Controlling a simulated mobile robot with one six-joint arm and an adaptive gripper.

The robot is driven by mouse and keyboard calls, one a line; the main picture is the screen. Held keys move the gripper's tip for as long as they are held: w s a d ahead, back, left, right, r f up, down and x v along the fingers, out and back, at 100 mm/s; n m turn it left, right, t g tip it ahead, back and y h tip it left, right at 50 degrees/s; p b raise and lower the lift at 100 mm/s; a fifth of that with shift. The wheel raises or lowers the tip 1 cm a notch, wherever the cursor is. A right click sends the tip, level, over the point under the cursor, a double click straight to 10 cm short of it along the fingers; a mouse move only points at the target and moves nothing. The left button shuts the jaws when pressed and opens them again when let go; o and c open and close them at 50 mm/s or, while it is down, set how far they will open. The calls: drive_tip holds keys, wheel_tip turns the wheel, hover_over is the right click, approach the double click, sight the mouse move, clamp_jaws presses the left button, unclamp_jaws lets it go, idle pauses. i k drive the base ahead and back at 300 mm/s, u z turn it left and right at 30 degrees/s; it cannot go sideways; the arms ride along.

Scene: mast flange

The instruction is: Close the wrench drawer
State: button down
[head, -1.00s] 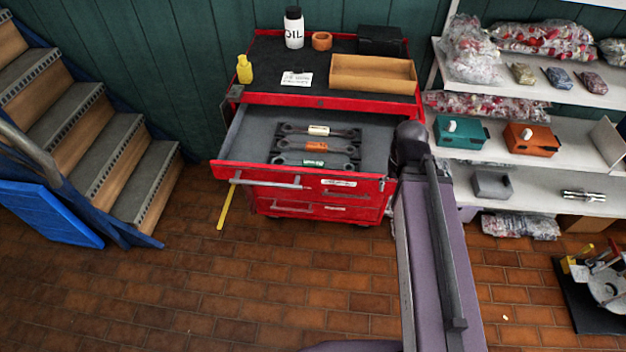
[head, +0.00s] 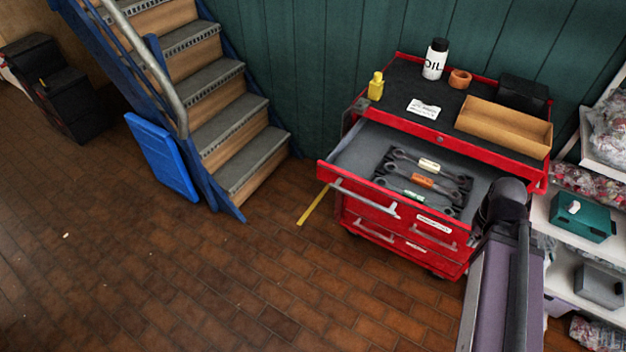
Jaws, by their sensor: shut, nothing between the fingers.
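The wrench drawer (head: 362,150) is the top drawer of the red tool chest (head: 408,238), in the right half of the head view. It stands pulled out, with its grey inside showing. Three wrenches (head: 424,182) with white, orange and green tags lie in it. Its bar handle (head: 362,199) is on the red front. My arm rises at the lower right, and its dark rounded part covers the drawer's right front corner in the picture. Whether it touches the drawer cannot be told. My gripper's fingers are not in view.
On the chest top are an oil bottle (head: 435,60), a yellow bottle (head: 376,87), an orange ring (head: 460,79) and an open box (head: 503,128). Stairs (head: 225,125) and a blue panel (head: 161,158) stand left. Shelves (head: 562,235) stand right. The brick floor (head: 200,290) in front is clear.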

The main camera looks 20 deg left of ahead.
sight(351, 170)
drive_tip(key=u, duration=1.55)
drive_tip(key=k, duration=0.65)
drive_tip(key=z, duration=1.6)
